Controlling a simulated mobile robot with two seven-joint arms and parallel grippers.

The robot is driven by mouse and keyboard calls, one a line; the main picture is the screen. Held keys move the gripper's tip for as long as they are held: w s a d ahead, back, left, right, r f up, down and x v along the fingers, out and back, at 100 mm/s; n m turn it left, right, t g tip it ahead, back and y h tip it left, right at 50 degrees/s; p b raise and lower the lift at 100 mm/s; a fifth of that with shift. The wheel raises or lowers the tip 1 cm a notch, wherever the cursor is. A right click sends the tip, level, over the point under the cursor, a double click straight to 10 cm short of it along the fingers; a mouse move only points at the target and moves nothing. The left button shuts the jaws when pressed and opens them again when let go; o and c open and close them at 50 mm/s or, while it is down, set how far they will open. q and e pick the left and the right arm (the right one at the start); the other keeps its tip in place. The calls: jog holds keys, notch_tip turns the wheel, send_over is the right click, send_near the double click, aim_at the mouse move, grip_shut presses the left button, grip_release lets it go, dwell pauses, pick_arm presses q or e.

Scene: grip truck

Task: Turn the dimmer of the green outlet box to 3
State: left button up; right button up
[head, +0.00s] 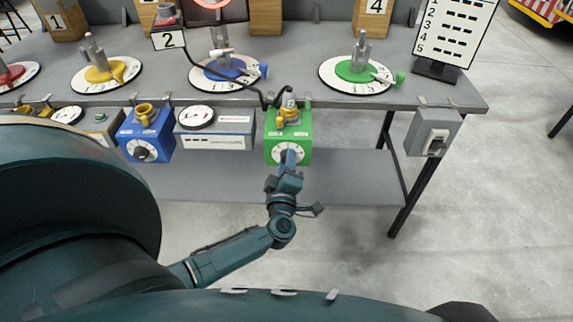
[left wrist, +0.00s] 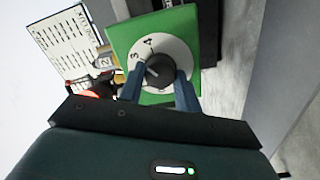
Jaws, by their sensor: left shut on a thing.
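The green outlet box (head: 273,150) hangs at the table's front edge, with a yellow socket (head: 288,117) and a plug on its top. Its dimmer has a round white dial, seen close in the left wrist view around the dark knob (left wrist: 158,70). The numbers 3 and 4 show at the dial's upper left; the exact pointer setting is hard to read. My left gripper (head: 290,158) is in front of the box, its blue fingers on both sides of the knob, shut on it. The fingers hide part of the dial. My right gripper is not in view.
A white-dial meter (head: 215,142) and a blue outlet box (head: 139,150) hang to the left. A grey switch box (head: 432,132) hangs at the right corner. A black cable (head: 220,82) runs over the table to the green box.

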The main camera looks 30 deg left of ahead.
pick_arm(q)
jog(key=shift+f+n+b, duration=0.1)
jog(key=shift+n+b, duration=0.25)
jog(key=shift+n, duration=0.75)
jog(key=o, duration=1)
jog(key=v, duration=1.3)
jog(key=shift+d, duration=0.2)
